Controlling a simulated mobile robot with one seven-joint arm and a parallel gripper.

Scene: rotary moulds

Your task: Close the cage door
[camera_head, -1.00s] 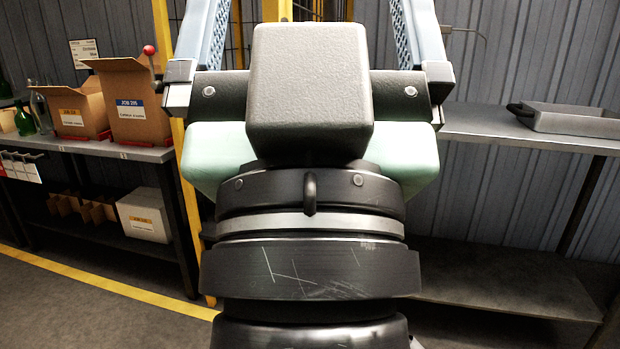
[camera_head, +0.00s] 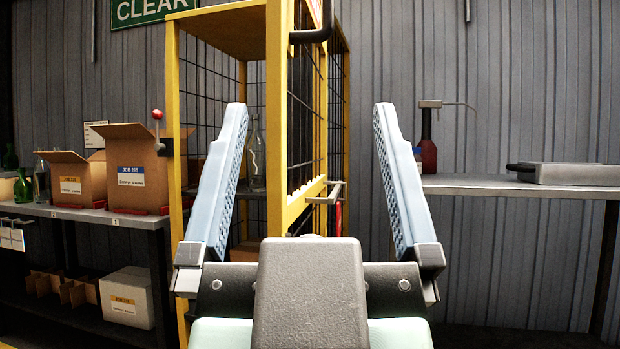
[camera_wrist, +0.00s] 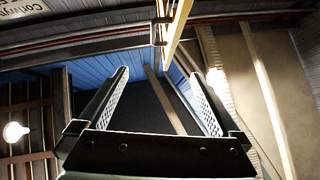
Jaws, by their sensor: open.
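The cage (camera_head: 174,220) is a yellow frame with black wire mesh, left of centre in the head view. Its door (camera_head: 278,120) is a yellow-framed mesh panel, seen nearly edge-on and standing open towards me. A dark handle (camera_head: 318,34) shows high on the door, and a metal bar (camera_head: 325,196) juts from it lower down. My gripper (camera_head: 312,108) is open and empty, its pale blue fingers far apart, with the door behind the space between them. In the wrist view a yellow bar (camera_wrist: 178,32), seemingly the door's, rises beyond my gripper (camera_wrist: 160,73).
A clear bottle (camera_head: 257,165) stands within the cage. A red-knobbed lever (camera_head: 158,117) is at the cage's left post. A left shelf holds cardboard boxes (camera_head: 138,175) and bottles. A right bench (camera_head: 465,186) carries a grey tray (camera_head: 575,174) and a dark red bottle (camera_head: 427,155).

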